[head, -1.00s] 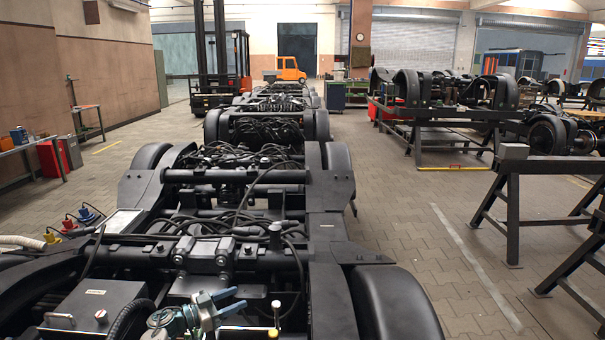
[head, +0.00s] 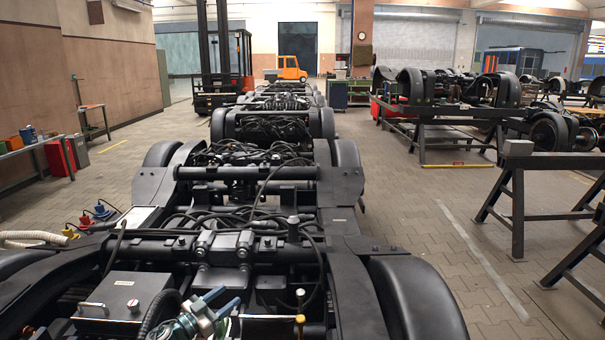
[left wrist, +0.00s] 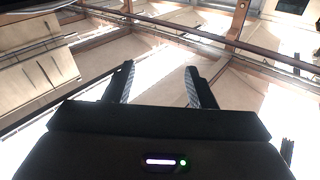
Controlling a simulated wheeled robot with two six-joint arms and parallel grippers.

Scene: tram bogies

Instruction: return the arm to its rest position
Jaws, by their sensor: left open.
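That view looks up at the ceiling beams and bright roof lights. My right gripper is in neither view.
A row of bogies runs away toward a forklift (head: 222,75) and an orange vehicle (head: 290,68). Black trestles (head: 518,200) stand at the right. The paved floor between is clear.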

